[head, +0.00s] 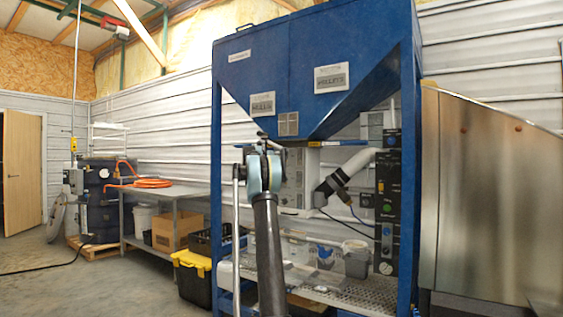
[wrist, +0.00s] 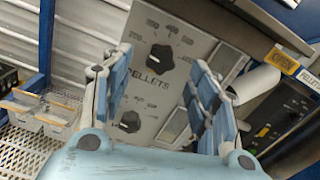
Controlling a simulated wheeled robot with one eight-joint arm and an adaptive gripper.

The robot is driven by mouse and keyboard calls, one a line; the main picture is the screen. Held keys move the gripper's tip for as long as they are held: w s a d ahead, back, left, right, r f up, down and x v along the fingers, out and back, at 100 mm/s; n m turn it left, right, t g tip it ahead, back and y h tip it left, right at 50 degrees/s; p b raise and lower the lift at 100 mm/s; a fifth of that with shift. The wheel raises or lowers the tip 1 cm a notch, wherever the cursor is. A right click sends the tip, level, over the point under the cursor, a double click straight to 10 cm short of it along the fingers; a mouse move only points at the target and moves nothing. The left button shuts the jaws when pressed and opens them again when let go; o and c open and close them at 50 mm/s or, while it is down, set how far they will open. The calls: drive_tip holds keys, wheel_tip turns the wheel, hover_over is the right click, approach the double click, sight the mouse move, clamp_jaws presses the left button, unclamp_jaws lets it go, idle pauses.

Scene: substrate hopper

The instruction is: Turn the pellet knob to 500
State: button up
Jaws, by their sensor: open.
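The grey control panel (wrist: 205,50) fills the middle of the wrist view, tilted. On it is a black knob (wrist: 160,57) with a dial of numbers around it, too small to read surely; the word PELLETS is printed just below. A second black knob (wrist: 128,122) sits lower on the panel. My gripper (wrist: 163,66) is open, its blue fingers on either side of the upper knob in the picture; contact cannot be told. In the head view my gripper (head: 262,172) is raised in front of the panel (head: 297,180), hiding part of it and the knobs.
The blue hopper frame (head: 217,200) stands around the panel. A white pipe (head: 352,165) and a black control column (head: 388,205) are to the right. A perforated shelf (head: 340,290) with buckets is below. A metal bin (head: 490,200) stands far right. The floor at left is open.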

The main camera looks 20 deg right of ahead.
drive_tip(key=shift+x, duration=2.65)
drive_tip(key=shift+c, duration=0.3)
drive_tip(key=c, duration=1)
